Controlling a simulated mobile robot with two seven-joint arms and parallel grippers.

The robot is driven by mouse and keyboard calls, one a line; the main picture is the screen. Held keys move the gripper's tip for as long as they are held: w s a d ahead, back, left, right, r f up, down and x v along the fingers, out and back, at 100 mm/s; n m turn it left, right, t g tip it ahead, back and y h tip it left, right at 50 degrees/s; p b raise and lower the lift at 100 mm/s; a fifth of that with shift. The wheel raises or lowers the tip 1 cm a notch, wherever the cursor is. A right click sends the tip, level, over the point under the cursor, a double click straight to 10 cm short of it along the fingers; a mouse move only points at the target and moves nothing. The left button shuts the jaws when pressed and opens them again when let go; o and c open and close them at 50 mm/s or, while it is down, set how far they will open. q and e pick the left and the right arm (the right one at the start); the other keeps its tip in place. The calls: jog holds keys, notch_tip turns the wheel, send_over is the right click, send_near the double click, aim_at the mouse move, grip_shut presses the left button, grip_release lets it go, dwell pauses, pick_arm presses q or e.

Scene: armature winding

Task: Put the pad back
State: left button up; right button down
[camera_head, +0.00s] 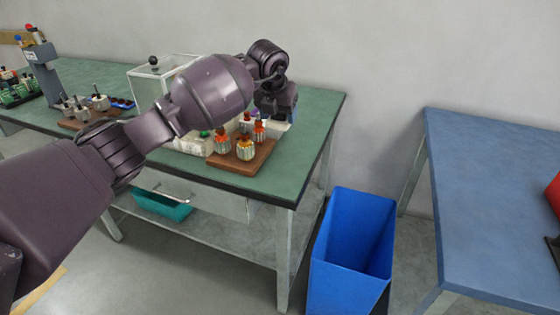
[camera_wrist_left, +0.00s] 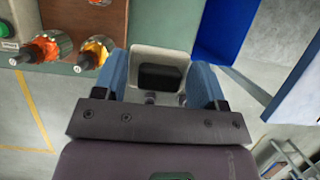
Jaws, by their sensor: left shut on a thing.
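My left gripper (camera_wrist_left: 160,92) has its two blue fingers on either side of a pale, rounded-corner piece (camera_wrist_left: 160,56) with a dark rectangular face (camera_wrist_left: 160,77). I take this to be the pad; the picture does not clearly show whether the dark part is separate from the pale part. In the head view my left gripper (camera_head: 273,114) is over the right end of the green table, and my own wrist hides most of it. A white edge shows just beside the fingers there. My right gripper is not in view.
A wooden block (camera_head: 243,160) with several orange-and-metal armatures stands beside my left gripper on the green table (camera_head: 322,108). A clear box (camera_head: 150,77) is behind my arm. A blue bin (camera_head: 350,252) stands on the floor, right of the table. A blue table (camera_head: 490,200) is further right.

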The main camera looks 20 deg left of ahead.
pick_arm(q)
notch_tip(320, 180, down, 9)
jog(key=shift+r+b, duration=0.1)
jog(key=shift+b, duration=0.65)
notch_tip(320, 180, down, 6)
jog(key=shift+r+b, duration=0.2)
jog(key=shift+b, duration=0.4)
jog(key=shift+r, duration=0.1)
jog(key=o, duration=0.8)
jog(key=shift+o, duration=0.5)
